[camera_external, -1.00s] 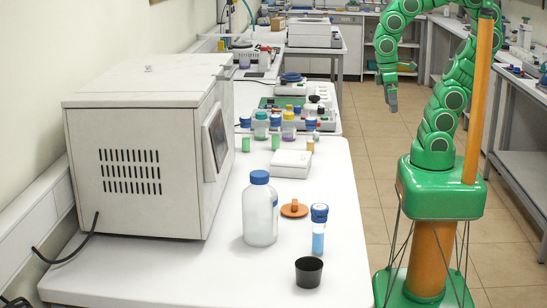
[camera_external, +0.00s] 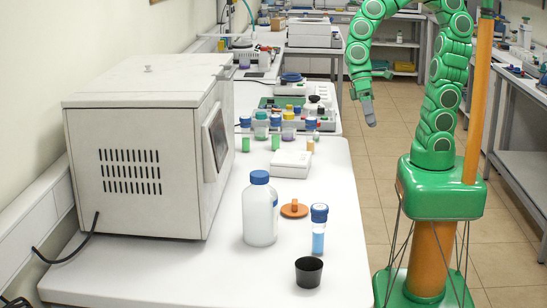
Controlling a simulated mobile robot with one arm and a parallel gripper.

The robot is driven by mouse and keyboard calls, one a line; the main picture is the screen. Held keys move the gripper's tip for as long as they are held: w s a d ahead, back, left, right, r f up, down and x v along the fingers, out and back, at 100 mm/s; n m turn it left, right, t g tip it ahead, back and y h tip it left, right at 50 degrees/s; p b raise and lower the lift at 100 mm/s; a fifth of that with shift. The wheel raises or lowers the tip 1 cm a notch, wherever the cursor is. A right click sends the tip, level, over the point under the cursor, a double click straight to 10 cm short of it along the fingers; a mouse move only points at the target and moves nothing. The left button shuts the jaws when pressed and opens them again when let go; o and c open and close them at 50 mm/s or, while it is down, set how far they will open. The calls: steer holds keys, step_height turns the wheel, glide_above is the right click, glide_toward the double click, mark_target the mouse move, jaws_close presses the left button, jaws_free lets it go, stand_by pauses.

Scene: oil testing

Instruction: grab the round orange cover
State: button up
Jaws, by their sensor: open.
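The round orange cover (camera_external: 293,211) lies flat on the white table, with a small knob standing up at its middle. It is just right of a white bottle and behind a vial with a blue cap. My gripper (camera_external: 371,121) is grey and hangs pointing down at the end of my green arm. It is open and empty, well above and to the right of the cover, past the table's right edge in the picture. Its fingers are small here and the gap between them is hard to make out.
A white bottle with a blue cap (camera_external: 260,212), a blue-capped vial (camera_external: 319,232) and a black cup (camera_external: 308,272) stand near the cover. A flat white box (camera_external: 291,164) lies behind it. A large white machine (camera_external: 150,148) fills the left.

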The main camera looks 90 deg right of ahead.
steer(key=w+a+m+y, duration=0.35)
steer(key=w+a, duration=0.25)
steer(key=a, duration=0.4)
steer(key=m+t+y, duration=0.2)
steer(key=m+y, duration=0.3)
steer(key=m, duration=0.8)
glide_toward(295, 200)
steer(key=x, duration=0.3)
steer(key=shift+s+n, duration=0.25)
steer(key=shift+w+x, duration=0.15)
steer(key=shift+x, duration=1.75)
steer(key=shift+w+x, duration=0.1)
steer(key=shift+x, duration=1.8)
steer(key=shift+f, duration=0.15)
steer(key=c, duration=0.9)
steer(key=shift+c, duration=0.2)
